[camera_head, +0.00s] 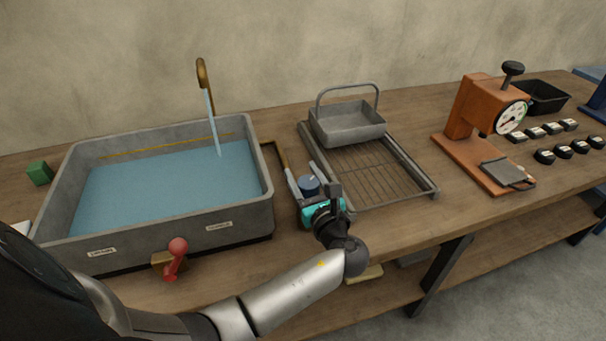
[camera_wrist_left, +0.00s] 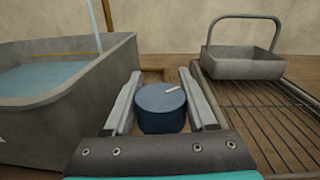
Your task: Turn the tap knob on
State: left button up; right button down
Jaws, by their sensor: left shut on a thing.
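The tap knob (camera_head: 309,185) is a short blue cylinder with a pale mark on its top. It stands between the basin and the wire rack, and it also shows in the left wrist view (camera_wrist_left: 160,110). My left gripper (camera_head: 301,172) is shut on the knob, with one finger on each side of it. The pale mark points toward the right in the left wrist view. The brown tap spout (camera_head: 202,74) rises behind the basin, and a stream of water (camera_head: 212,120) runs from it into the basin. My right gripper is not in view.
The grey basin (camera_head: 262,190) of water stands close left of my left gripper. A red lever (camera_head: 176,258) is on its front. A wire rack (camera_head: 375,175) with a handled grey tray (camera_head: 347,122) lies close right. An orange press (camera_head: 472,110) stands farther right.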

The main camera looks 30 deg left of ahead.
pick_arm(q)
jog(key=c, duration=0.5)
jog(key=t+p, duration=0.1)
jog(key=m+t+h+p, duration=0.1)
jog(key=shift+w+d+r+m+h+p, duration=0.1)
jog(key=shift+r+m+h+p, duration=0.05)
jog(key=shift+m+h+p, duration=0.2)
jog(key=shift+w+d+m+t+h+p, duration=0.15)
jog(key=shift+m+t+h+p, duration=0.55)
jog(key=shift+h, duration=0.15)
jog(key=m+t+h, duration=0.1)
jog(key=m+h+p, duration=0.1)
jog(key=shift+w+d+t+h, duration=0.2)
jog(key=shift+d+t+h, duration=0.05)
jog(key=shift+t+h, duration=0.15)
jog(key=shift+w+d+m+t+h, duration=0.1)
jog(key=shift+d+m+t+h, duration=0.2)
jog(key=shift+m+h, duration=0.45)
jog(key=shift+d+m+t+h, duration=0.1)
jog(key=shift+m+t+h, duration=0.3)
jog(key=shift+h, duration=0.65)
jog(key=o, duration=1.4)
jog(key=shift+a, duration=0.1)
